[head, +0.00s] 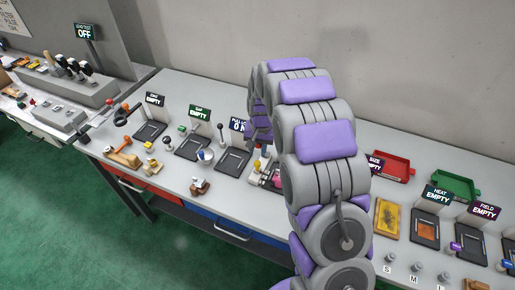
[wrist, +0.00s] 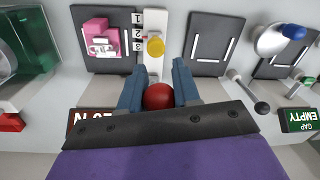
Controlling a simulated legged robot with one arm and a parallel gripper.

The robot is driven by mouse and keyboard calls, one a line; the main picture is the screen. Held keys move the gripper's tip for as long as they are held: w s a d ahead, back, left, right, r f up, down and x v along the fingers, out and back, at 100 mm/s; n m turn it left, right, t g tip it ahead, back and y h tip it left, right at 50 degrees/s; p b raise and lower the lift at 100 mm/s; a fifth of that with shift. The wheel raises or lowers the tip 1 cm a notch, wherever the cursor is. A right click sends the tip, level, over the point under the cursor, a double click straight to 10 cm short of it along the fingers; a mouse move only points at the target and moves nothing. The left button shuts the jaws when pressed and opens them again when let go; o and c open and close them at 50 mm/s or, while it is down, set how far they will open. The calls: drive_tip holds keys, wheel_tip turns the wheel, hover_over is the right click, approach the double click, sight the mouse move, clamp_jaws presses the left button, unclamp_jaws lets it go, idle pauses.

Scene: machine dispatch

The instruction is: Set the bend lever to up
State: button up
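In the wrist view my gripper's two blue fingers (wrist: 160,82) flank a red ball knob (wrist: 159,96). No label reading "bend" is legible. In the head view my arm hides most of this spot; a small bit of red shows beside the purple arm. A separate lever with a black ball (wrist: 262,107) stands to the right in the wrist view, near the upside-down GAP EMPTY sign (wrist: 300,119).
A yellow knob (wrist: 155,46) by a 1-2-3 scale and a pink part (wrist: 98,34) on a black pad lie just beyond my fingers. The bench (head: 208,100) also holds a red tray (head: 393,167) and a green tray (head: 455,185). Several signs stand along it.

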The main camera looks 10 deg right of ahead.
clamp_jaws()
drive_tip(key=shift+w+d+r, duration=0.1)
drive_tip(key=shift+w+r, duration=0.05)
drive_tip(key=shift+w+d+r+g+y+p, duration=0.25)
drive_tip(key=shift+w+r+g+y+p, duration=0.15)
drive_tip(key=shift+p, duration=0.25)
drive_tip(key=shift+w+d+r+g+y+p, duration=0.25)
drive_tip(key=shift+w+d+g+p, duration=0.15)
drive_tip(key=shift+w+p, duration=0.15)
drive_tip(key=shift+w+d+r+g+y+p, duration=0.2)
drive_tip(key=shift+w+d+g+y+p, duration=0.05)
drive_tip(key=shift+w+d+g+p, duration=0.25)
drive_tip(key=shift+w+d+r+p, duration=0.2)
drive_tip(key=shift+w+d+p, duration=0.2)
drive_tip(key=shift+w, duration=0.35)
drive_tip(key=shift+w+d+r+p, duration=0.15)
drive_tip(key=shift+w+d+p, duration=0.15)
drive_tip(key=shift+w+d, duration=0.3)
drive_tip(key=shift+w+a, duration=0.1)
drive_tip(key=o, duration=0.6)
unclamp_jaws()
drive_tip(key=shift+f, duration=0.1)
